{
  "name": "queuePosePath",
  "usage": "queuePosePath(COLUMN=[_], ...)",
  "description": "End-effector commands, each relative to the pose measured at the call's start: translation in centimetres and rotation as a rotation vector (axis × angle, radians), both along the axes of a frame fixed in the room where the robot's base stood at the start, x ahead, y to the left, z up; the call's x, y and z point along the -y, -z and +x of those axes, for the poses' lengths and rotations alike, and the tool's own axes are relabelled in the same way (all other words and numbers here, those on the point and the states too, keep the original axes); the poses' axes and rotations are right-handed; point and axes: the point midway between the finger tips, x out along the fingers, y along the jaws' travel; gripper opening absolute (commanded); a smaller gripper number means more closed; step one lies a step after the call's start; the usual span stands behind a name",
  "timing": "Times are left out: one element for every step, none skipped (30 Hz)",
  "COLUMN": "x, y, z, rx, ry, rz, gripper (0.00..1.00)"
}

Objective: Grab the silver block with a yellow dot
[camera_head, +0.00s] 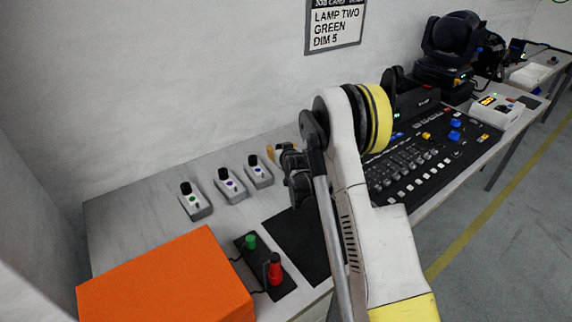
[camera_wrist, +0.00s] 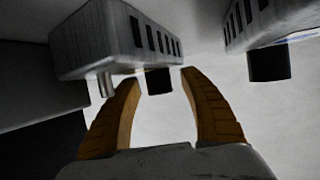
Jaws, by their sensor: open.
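My gripper (camera_wrist: 160,77) is open, its two orange fingers apart with nothing held between them. In the wrist view, a grey slotted block (camera_wrist: 112,38) is just beyond the fingertips, with its black knob (camera_wrist: 159,81) showing between them. A second slotted block (camera_wrist: 268,22) is at the upper right. No coloured dot shows in that view. In the head view, my gripper (camera_head: 281,152) is at the right of a row of small silver blocks with green (camera_head: 196,206), purple (camera_head: 230,190) and blue (camera_head: 257,175) dots. No yellow dot is visible; my arm hides part of the table.
An orange box (camera_head: 165,285) stands at the table's front left, beside a black plate with a green button (camera_head: 250,241) and red knob (camera_head: 274,270). A lighting console (camera_head: 425,155) lies right of my arm. A sign (camera_head: 335,27) hangs on the wall.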

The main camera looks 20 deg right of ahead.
Motion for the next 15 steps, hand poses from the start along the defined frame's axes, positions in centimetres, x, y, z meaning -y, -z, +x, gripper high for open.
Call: queuePosePath(x=[0.0,0.0,-0.01,-0.01,-0.01,-0.02,-0.02,-0.02,-0.02,-0.02,-0.02,-0.03,-0.01,-0.01,-0.02], y=[-0.05,-0.07,-0.08,-0.08,-0.09,-0.08,-0.08,-0.08,-0.08,-0.07,-0.07,-0.07,-0.14,-0.14,-0.13], z=[0.0,-0.01,-0.02,-0.02,-0.03,-0.03,-0.03,-0.04,-0.04,-0.04,-0.04,-0.04,-0.03,-0.03,-0.03], rx=[0.0,0.0,0.0,0.0,0.0,0.0,0.0,0.0,0.0,0.0,0.0,0.0,0.001,0.001,0.001], ry=[0.0,0.0,0.0,0.0,0.0,0.0,0.0,0.0,0.0,0.0,0.0,0.0,0.0,0.0,0.0], rz=[0.0,0.0,0.0,0.0,0.0,0.0,0.0,0.0,0.0,0.0,0.0,0.0,0.0,0.0,0.0], gripper=[0.51,0.51,0.51,0.51,0.47,0.34,0.25,0.16,0.04,0.0,0.0,0.0,0.0,0.0,0.0])
